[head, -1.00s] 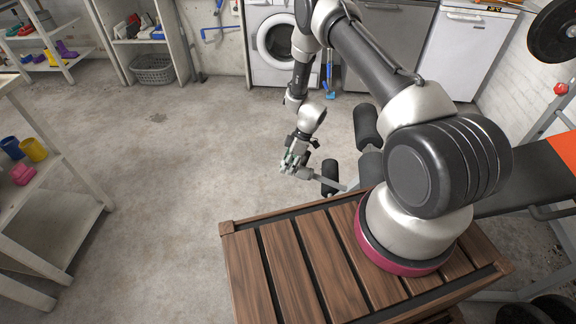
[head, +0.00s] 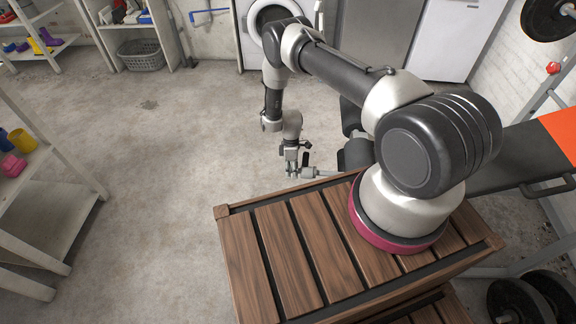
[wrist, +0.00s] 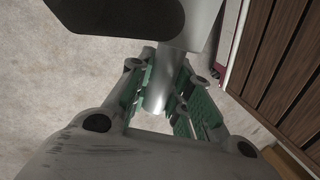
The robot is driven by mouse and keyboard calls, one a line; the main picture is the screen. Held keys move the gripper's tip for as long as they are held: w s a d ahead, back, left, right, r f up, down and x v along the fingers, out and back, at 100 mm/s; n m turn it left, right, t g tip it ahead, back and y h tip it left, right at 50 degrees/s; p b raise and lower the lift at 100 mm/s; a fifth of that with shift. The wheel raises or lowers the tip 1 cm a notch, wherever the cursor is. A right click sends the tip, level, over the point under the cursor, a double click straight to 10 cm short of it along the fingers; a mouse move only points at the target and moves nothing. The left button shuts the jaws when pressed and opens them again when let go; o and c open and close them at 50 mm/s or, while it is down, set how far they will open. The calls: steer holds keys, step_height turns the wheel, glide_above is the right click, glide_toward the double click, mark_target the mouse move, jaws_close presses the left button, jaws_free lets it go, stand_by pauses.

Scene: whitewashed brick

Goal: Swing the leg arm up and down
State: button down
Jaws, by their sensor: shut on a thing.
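The leg arm of the weight bench shows as a short grey bar (head: 322,173) with black foam rollers (head: 356,153) beside it, past the far edge of the wooden crate top. My gripper (head: 292,174) is at the bar's left end, pointing down, and is shut on it. In the wrist view the leg arm is a pale grey tube (wrist: 157,95) between the green finger pads. A dark rounded piece (wrist: 120,12) covers the top of that view. Part of the rollers and the leg arm's joint is hidden behind my arm.
The slatted wooden crate (head: 275,250) stands in front, under my arm's base. The bench's dark pad with an orange end (head: 562,128) is at right, near weight plates (head: 520,300). A white shelf (head: 40,215) stands at left. The concrete floor (head: 150,160) between is clear.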

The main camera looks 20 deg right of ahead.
steer(key=shift+s+d+f+h, duration=0.2)
steer(key=shift+d+f, duration=0.15)
steer(key=shift+f, duration=0.25)
steer(key=shift+s+d+f+h, duration=0.1)
steer(key=shift+d+f+h, duration=0.15)
steer(key=shift+f, duration=0.35)
steer(key=shift+d, duration=0.1)
steer(key=c, duration=1.3)
jaws_free()
steer(key=shift+d+f, duration=0.1)
steer(key=v, duration=1.2)
steer(key=shift+w, duration=0.15)
